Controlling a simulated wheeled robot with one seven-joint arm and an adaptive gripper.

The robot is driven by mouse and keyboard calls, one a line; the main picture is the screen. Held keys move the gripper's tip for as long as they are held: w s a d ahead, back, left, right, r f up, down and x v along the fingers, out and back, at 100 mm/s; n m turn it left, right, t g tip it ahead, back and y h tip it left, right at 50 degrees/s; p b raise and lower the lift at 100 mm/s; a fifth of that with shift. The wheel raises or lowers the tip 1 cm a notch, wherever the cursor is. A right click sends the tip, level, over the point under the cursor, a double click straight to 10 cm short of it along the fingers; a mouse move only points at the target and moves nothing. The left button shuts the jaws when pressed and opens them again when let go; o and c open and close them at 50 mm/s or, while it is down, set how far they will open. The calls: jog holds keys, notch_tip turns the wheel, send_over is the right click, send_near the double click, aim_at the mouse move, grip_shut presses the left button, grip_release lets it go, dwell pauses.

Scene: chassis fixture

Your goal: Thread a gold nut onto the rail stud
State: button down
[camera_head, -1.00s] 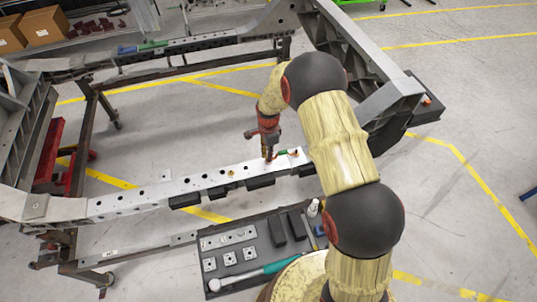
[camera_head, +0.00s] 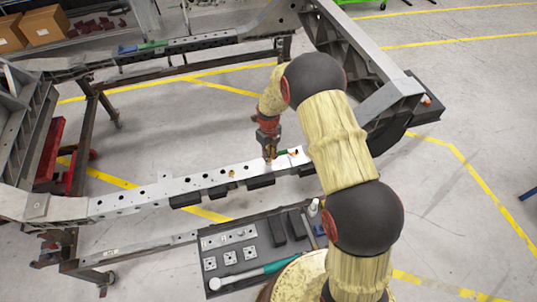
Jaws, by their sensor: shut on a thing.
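The silver rail (camera_head: 150,196) runs across the middle of the head view, with a row of dark holes along it. My gripper (camera_head: 269,159) points down at the right part of the rail, its fingertips at or just above the top face. It is shut on a small gold nut, mostly hidden between the fingers. The rail stud under the fingers cannot be made out. Another small gold piece (camera_head: 232,173) sits on the rail to the left of my gripper.
A dark tray (camera_head: 214,289) in front holds metal plates, black blocks and a teal-handled wrench (camera_head: 270,269). The rail's left half is mostly clear.

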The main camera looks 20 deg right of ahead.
jog(key=shift+s+f+m, duration=0.45)
jog(key=shift+m, duration=0.05)
jog(key=c, duration=1.8)
grip_release()
jog(key=shift+c, duration=0.2)
jog(key=shift+o, duration=0.5)
jog(key=shift+w+r, duration=0.2)
jog(key=shift+w, duration=0.05)
jog(key=shift+r, duration=0.15)
jog(key=shift+w+r+p, duration=0.15)
jog(key=shift+r+p, duration=0.65)
jog(key=shift+r, duration=0.45)
